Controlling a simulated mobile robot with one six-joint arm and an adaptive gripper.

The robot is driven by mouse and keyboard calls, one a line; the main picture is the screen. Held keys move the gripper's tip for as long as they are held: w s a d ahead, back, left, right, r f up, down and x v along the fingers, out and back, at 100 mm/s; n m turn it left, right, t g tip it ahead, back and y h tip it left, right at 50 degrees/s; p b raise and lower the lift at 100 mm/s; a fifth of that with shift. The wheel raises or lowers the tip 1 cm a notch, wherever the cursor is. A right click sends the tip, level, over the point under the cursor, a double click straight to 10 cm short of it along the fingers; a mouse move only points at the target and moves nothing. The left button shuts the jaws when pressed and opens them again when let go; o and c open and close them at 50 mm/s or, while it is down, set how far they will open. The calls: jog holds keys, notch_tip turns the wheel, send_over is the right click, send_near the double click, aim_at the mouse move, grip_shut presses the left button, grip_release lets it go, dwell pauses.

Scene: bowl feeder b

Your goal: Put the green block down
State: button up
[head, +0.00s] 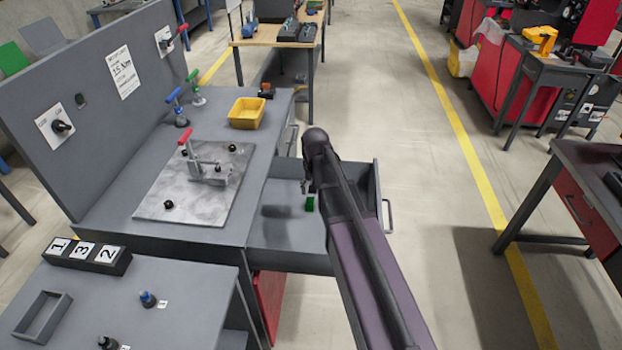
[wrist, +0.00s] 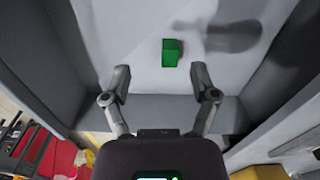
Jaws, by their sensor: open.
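The green block (head: 309,203) is inside the open grey drawer (head: 285,258) of the workbench. In the wrist view the green block (wrist: 172,53) rests on the drawer's pale floor, beyond my fingertips and apart from them. My gripper (head: 308,187) hangs over the drawer. In the wrist view my gripper (wrist: 161,82) has its two fingers spread wide with nothing between them. My arm hides the right part of the drawer in the head view.
A yellow bin (head: 247,112) and a metal plate with a red-handled clamp (head: 186,190) sit on the workbench (head: 130,225) left of the drawer. The drawer's walls (wrist: 75,50) stand around my gripper. Clear floor lies right of the drawer.

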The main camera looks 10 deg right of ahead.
jog(key=s+n, duration=0.2)
jog(key=s, duration=1.3)
jog(key=shift+s+n, duration=0.3)
jog(key=shift+s, duration=0.05)
jog(key=shift+c, duration=1.3)
jog(key=shift+s, duration=0.15)
